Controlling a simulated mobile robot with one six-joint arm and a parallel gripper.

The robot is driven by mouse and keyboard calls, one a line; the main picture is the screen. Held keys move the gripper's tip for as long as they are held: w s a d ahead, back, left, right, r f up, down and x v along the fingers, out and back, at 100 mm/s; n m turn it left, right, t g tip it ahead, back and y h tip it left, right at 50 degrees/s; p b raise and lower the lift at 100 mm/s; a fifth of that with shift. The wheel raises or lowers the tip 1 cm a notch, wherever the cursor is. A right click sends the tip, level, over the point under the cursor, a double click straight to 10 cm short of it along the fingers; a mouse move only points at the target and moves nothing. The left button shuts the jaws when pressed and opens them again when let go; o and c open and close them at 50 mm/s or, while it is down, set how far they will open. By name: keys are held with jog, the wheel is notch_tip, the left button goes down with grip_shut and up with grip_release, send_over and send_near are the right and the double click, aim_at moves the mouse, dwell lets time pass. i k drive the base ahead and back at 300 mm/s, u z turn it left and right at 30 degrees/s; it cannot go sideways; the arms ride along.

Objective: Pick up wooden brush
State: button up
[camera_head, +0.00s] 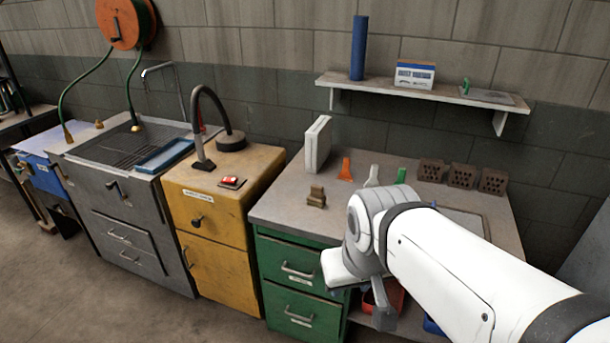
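A small brown block-like object (316,196), which looks like the wooden brush, stands on the grey worktop (283,206) near its front left. It is small in the picture, and I cannot make out bristles. My arm comes in from the lower right, in front of the worktop. My gripper (347,270) is at the arm's end, below and to the right of the brown object and apart from it. The wrist hides much of the gripper, and its fingers do not show clearly.
Behind the brown object are a white upright box (318,144), an orange tool (345,170) and a green one (401,176). Several hollow bricks (462,176) line the back. A wall shelf (410,91) hangs above. Green drawers (298,268) are below; a yellow cabinet (215,215) is left.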

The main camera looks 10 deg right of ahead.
aim_at(315, 198)
jog(key=i, duration=1.3)
